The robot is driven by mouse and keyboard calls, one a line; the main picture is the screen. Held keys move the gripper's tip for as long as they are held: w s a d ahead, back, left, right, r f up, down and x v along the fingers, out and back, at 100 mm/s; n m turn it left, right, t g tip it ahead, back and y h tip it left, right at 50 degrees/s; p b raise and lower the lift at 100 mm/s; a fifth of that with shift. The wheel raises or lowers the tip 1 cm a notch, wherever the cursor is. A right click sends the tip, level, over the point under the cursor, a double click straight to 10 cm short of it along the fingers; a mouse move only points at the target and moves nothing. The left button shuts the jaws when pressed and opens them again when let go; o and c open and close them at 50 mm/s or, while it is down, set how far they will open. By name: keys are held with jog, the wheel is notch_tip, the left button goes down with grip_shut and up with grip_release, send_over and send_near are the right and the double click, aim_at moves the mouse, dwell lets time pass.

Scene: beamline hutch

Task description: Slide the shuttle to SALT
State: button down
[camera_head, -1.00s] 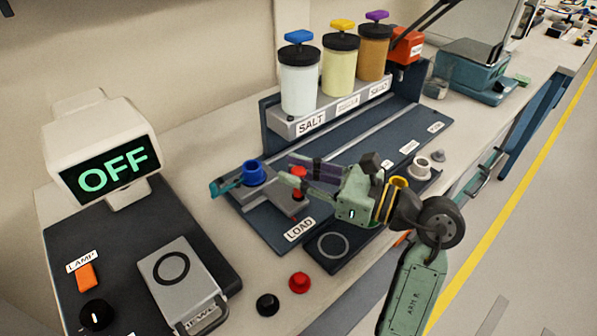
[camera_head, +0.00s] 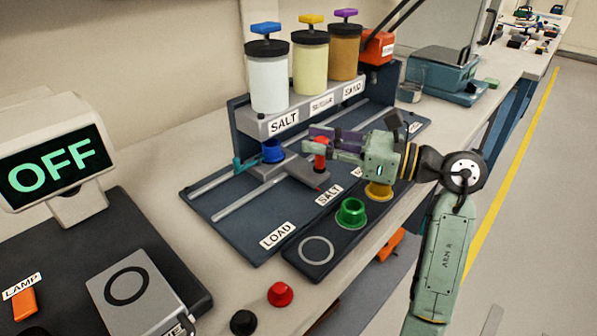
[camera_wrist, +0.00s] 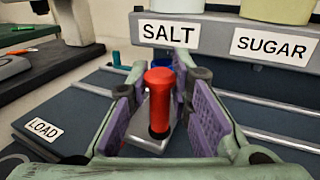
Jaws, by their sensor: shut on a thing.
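The shuttle (camera_head: 297,174) is a grey carriage on the dark railed board (camera_head: 235,225). It carries a blue cup (camera_head: 272,152) and an upright red handle (camera_head: 320,162). The blue cup is beneath the white-filled SALT jar (camera_head: 269,85), partly hidden by the shelf labelled SALT (camera_head: 284,122). My gripper (camera_head: 321,143) is shut on the red handle. In the wrist view the handle (camera_wrist: 159,100) stands between my purple-padded fingers, with the SALT label (camera_wrist: 167,33) just behind. The board's front SALT label (camera_head: 328,195) lies near the shuttle's front end.
SUGAR (camera_head: 310,72) and SAND (camera_head: 344,58) jars stand right of SALT. The LOAD end (camera_head: 277,236) is clear. Red (camera_head: 281,294) and black (camera_head: 243,322) knobs sit nearer.

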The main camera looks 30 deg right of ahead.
jog(key=shift+w+d, duration=0.2)
jog(key=shift+d, duration=0.45)
jog(key=c, duration=1.6)
grip_release()
jog(key=shift+o, duration=0.2)
jog(key=v, duration=1.2)
